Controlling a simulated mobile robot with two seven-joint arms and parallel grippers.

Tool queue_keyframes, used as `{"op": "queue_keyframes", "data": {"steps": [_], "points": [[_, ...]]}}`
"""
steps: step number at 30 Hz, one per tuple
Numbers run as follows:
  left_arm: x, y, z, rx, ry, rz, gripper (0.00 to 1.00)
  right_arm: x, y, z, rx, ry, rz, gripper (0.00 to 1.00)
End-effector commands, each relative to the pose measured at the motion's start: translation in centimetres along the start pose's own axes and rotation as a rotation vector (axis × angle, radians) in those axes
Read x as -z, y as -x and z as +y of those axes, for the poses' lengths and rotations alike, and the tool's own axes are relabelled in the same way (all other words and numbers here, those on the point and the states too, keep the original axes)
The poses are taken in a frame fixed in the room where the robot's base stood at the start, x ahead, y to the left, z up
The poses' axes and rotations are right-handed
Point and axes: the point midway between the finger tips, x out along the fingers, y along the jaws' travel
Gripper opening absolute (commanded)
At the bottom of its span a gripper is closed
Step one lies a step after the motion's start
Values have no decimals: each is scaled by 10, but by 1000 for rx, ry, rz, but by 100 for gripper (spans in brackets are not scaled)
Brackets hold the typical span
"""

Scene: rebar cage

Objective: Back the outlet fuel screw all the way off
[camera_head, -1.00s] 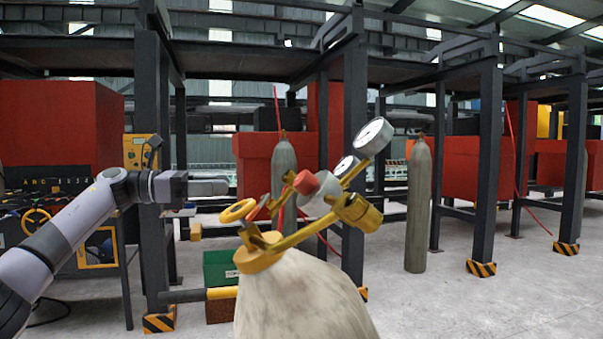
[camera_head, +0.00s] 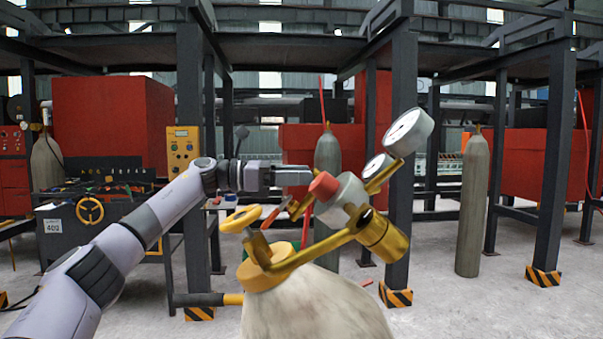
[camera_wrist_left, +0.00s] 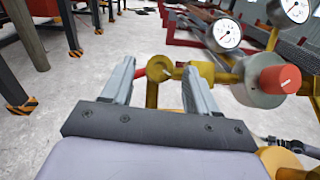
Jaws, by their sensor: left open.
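A brass regulator (camera_head: 310,250) with a grey body (camera_head: 345,198) and a red knob (camera_head: 323,186) sits on top of a pale gas cylinder (camera_head: 315,310). The knob, with a small white mark, also shows at right in the left wrist view (camera_wrist_left: 281,80). I cannot tell for sure which part is the outlet fuel screw. My left gripper (camera_head: 300,176) is just left of and above the red knob in the head view. In the left wrist view it is open (camera_wrist_left: 158,78), with a yellow round fitting (camera_wrist_left: 160,68) showing between its fingers. My right gripper is not in view.
Two gauges (camera_head: 409,132) (camera_head: 378,166) stand above the regulator. A dark post (camera_head: 399,170) and a grey cylinder (camera_head: 474,200) stand behind. A tool bench (camera_head: 100,250) is at left. The right floor is mostly clear.

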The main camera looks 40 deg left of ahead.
Motion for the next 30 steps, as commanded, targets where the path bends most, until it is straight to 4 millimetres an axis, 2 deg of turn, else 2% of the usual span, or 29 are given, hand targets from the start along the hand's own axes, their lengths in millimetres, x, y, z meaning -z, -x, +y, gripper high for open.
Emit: {"op": "queue_keyframes", "data": {"steps": [3, 10, 11, 15, 16, 30], "points": [[0, -7, 0, 1, 0, 1, 59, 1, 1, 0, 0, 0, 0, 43], [0, -8, 0, 1, 0, 0, 59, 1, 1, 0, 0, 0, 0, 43], [0, -8, 0, 1, 0, 0, 56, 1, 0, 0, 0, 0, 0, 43], [0, -8, 0, 1, 1, 0, 10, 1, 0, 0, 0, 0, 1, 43], [0, -7, 0, 1, 1, 0, 3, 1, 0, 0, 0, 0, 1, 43], [1, -7, -2, -59, 74, 3, 3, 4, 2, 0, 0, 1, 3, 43]]}}
